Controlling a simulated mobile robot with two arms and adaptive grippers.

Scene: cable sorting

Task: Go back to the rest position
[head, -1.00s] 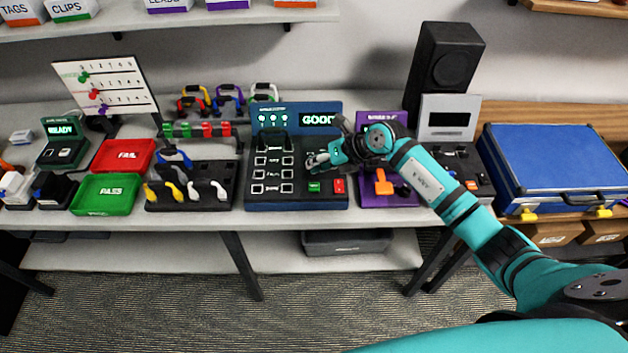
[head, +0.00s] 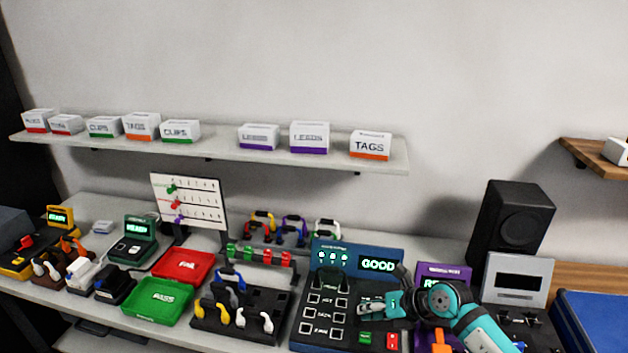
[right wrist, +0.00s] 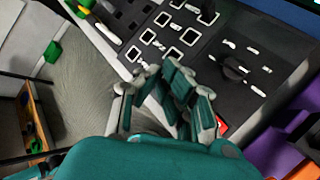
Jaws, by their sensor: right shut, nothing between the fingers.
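My right gripper (head: 372,307) is shut and empty. In the head view it is over the right part of the blue-and-black tester (head: 345,262), whose screen (head: 379,264) reads GOOD. In the right wrist view my right gripper (right wrist: 165,82) shows with its fingers closed in front of the tester's black panel (right wrist: 222,42). The gripper hides part of the panel; I cannot tell whether it touches it. My left gripper is in neither view.
A purple device (head: 450,271), a black speaker (head: 510,228) and a blue case (head: 597,322) stand to the right. A green PASS tray (head: 158,300) and red FAIL tray (head: 185,264) lie left. A shelf (head: 225,160) with labelled boxes runs above.

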